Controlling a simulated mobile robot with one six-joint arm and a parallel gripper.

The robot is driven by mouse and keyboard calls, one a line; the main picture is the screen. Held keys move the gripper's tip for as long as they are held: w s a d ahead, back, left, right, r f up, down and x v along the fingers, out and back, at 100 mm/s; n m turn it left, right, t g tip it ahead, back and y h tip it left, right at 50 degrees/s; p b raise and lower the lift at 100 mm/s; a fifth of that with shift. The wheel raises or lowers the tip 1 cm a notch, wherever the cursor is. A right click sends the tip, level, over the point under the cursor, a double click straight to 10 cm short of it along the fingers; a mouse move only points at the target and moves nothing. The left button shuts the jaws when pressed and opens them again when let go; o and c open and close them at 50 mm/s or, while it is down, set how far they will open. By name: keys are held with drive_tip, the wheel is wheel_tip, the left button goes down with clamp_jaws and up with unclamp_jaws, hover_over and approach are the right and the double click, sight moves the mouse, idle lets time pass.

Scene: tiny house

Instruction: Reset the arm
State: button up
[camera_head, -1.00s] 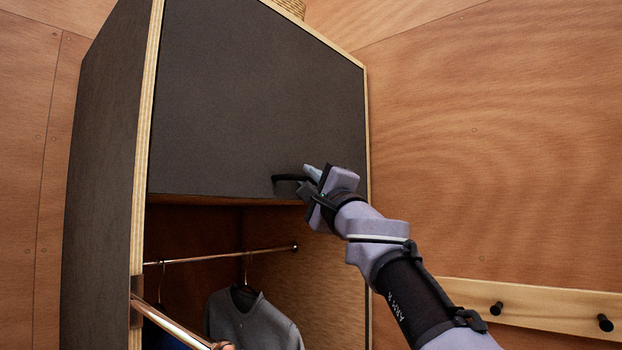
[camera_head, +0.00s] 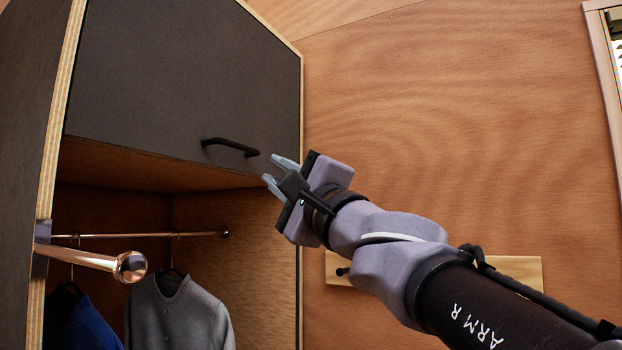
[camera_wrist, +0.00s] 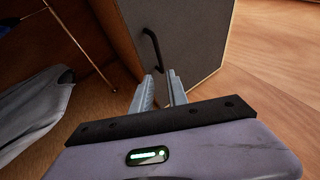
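My gripper (camera_head: 277,171) is in the middle of the head view, in front of the wardrobe and just right of a black door handle (camera_head: 230,147). Its two fingers are apart with nothing between them. The handle is on the dark upper cabinet door (camera_head: 185,75), which looks shut. In the wrist view the fingers (camera_wrist: 161,88) point toward the door, and the handle (camera_wrist: 152,48) shows beyond them, apart from them.
Below the door is an open compartment with a rail (camera_head: 150,235), a grey garment (camera_head: 175,310) and a blue one (camera_head: 85,322). A copper rod (camera_head: 90,260) sticks out at the left. A peg board (camera_head: 515,270) is on the wooden wall, partly behind my arm.

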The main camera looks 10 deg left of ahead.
drive_tip(key=shift+f, duration=0.1)
idle(0.3)
drive_tip(key=d+f+n+g+h+p, duration=0.1)
drive_tip(key=d+f+g+h, duration=0.15)
drive_tip(key=f, duration=0.65)
drive_tip(key=d+f+n+g+h+p, duration=0.1)
drive_tip(key=d+f+h, duration=0.2)
drive_tip(key=f, duration=0.5)
drive_tip(key=s+d+f+n+g+h, duration=0.1)
drive_tip(key=s+d+f+g+h, duration=0.1)
drive_tip(key=s+d+f, duration=0.3)
drive_tip(key=s+d+f+n+g+h+b, duration=0.1)
drive_tip(key=s+d+f, duration=0.4)
drive_tip(key=s+f, duration=0.6)
drive_tip(key=s+d+f+n+g+h+b, duration=0.1)
drive_tip(key=s+d+f+n+g+h, duration=0.2)
drive_tip(key=f, duration=1.7)
drive_tip(key=s+d+g+h, duration=0.2)
drive_tip(key=s, duration=0.3)
drive_tip(key=shift+s+d, duration=0.25)
drive_tip(key=shift+d, duration=0.05)
